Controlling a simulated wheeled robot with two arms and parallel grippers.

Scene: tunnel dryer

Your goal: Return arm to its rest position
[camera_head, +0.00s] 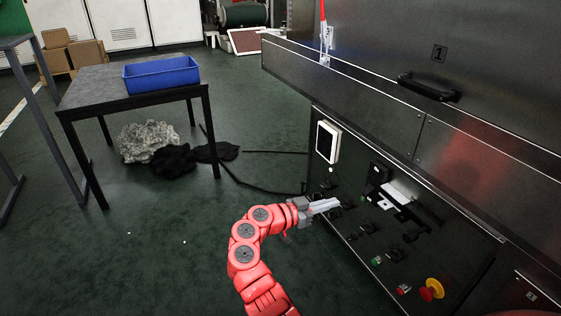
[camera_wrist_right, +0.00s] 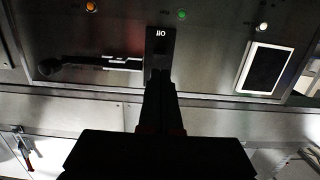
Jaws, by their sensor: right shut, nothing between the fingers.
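My right arm is red and comes in from the bottom of the head view. Its right gripper (camera_head: 328,205) is shut and empty, at the left part of the dark control panel (camera_head: 345,215). I cannot tell whether the fingertips touch the panel. In the right wrist view the right gripper (camera_wrist_right: 160,85) shows as a dark shape with its fingers together, pointing at the panel. A small dark plate with white marks (camera_wrist_right: 161,41) shows just past the fingertips. My left gripper is not in view.
The panel carries a white-framed screen (camera_head: 327,142), a lever switch (camera_head: 400,195), several knobs and a red emergency button on yellow (camera_head: 432,289). A table (camera_head: 85,92) with a blue bin (camera_head: 161,75) stands at left. Cloth heaps (camera_head: 148,139) lie beneath. Floor left of my arm is clear.

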